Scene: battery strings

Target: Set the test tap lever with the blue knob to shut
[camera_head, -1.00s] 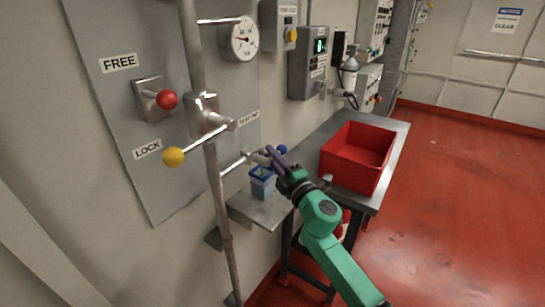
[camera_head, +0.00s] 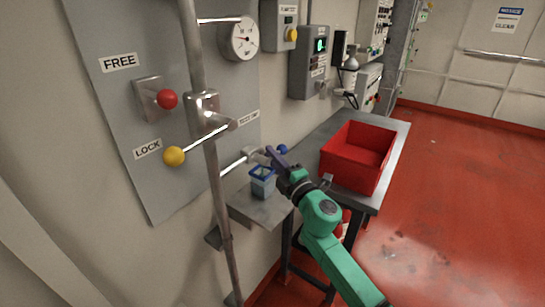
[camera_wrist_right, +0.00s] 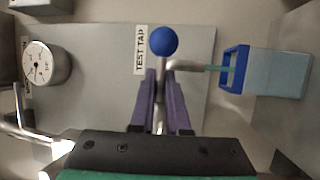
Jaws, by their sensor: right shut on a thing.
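The blue knob (camera_head: 282,149) sits at the end of the test tap lever, just past my right gripper's fingertips. It also shows in the right wrist view (camera_wrist_right: 163,41), where the thin metal lever (camera_wrist_right: 161,80) runs down between the fingers. My right gripper (camera_head: 272,155) is shut on the lever just behind the knob; its purple fingers also show in the right wrist view (camera_wrist_right: 161,95). A blue-rimmed clear container (camera_head: 262,182) stands below the tap on a small metal shelf. The TEST TAP label (camera_wrist_right: 140,50) is on the panel. My left gripper is not in view.
A lever with a yellow knob (camera_head: 174,156) and a red knob (camera_head: 168,99) are on the wall panel at left. A vertical pipe (camera_head: 214,190) stands before it. A red bin (camera_head: 357,150) sits on the bench at right. A gauge (camera_head: 243,38) is above.

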